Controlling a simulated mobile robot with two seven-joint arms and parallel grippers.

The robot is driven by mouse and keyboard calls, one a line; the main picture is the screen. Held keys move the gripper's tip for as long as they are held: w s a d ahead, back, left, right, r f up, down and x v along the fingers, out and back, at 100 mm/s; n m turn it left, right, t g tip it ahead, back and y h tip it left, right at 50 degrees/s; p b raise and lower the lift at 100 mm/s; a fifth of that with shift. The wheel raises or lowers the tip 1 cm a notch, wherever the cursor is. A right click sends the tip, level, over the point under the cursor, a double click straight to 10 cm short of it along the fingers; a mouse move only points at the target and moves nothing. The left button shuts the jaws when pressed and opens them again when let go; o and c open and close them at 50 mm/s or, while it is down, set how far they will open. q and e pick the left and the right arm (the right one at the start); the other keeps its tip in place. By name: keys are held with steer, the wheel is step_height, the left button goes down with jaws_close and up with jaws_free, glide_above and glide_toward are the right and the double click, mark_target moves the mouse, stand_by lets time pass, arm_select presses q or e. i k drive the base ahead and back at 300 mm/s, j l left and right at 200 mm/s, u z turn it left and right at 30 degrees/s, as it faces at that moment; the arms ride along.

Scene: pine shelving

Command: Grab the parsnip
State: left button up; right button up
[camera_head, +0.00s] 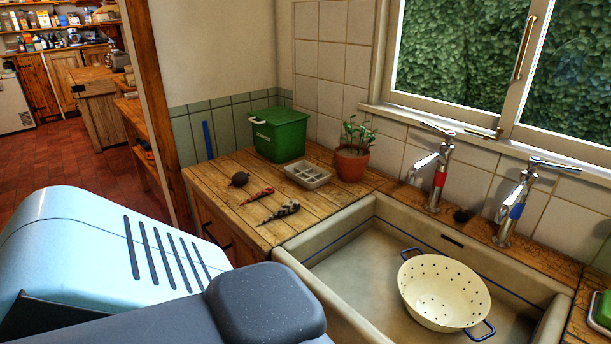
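Three small vegetable-like things lie on the wooden counter (225,209) left of the sink. The nearest is a tapered root, pale with dark patches (282,211), perhaps the parsnip, but I cannot tell for sure. Behind it lies a thin reddish tapered root (258,195). Farther back is a dark round root (239,179) with a short tail. They lie apart from one another. Neither of my grippers is in view. A large pale blue and dark grey part of mine fills the lower left and stands between the camera and the counter's near edge.
A grey divided tray (307,184), a green lidded bin (278,140) and a potted seedling (351,165) stand behind the roots. A sink (345,270) holds a cream colander (445,285). Two taps (437,180) rise behind it. The counter's front left is clear.

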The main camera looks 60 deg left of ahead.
mark_target(292, 205)
steer(key=k+j+z, duration=0.15)
steer(key=j, duration=0.15)
steer(key=j+z, duration=0.2)
steer(key=k+j+z, duration=0.15)
steer(key=j, duration=0.2)
steer(key=k+j+z, duration=0.15)
steer(key=j, duration=0.3)
steer(key=k+j+z, duration=0.15)
steer(key=k+j, duration=0.4)
steer(key=j, duration=0.2)
steer(key=k+j, duration=0.25)
steer(key=j, duration=0.15)
steer(key=k+j, duration=0.25)
steer(key=j, duration=0.2)
steer(key=k+j+z, duration=0.1)
steer(key=j, duration=0.35)
steer(key=k, duration=0.1)
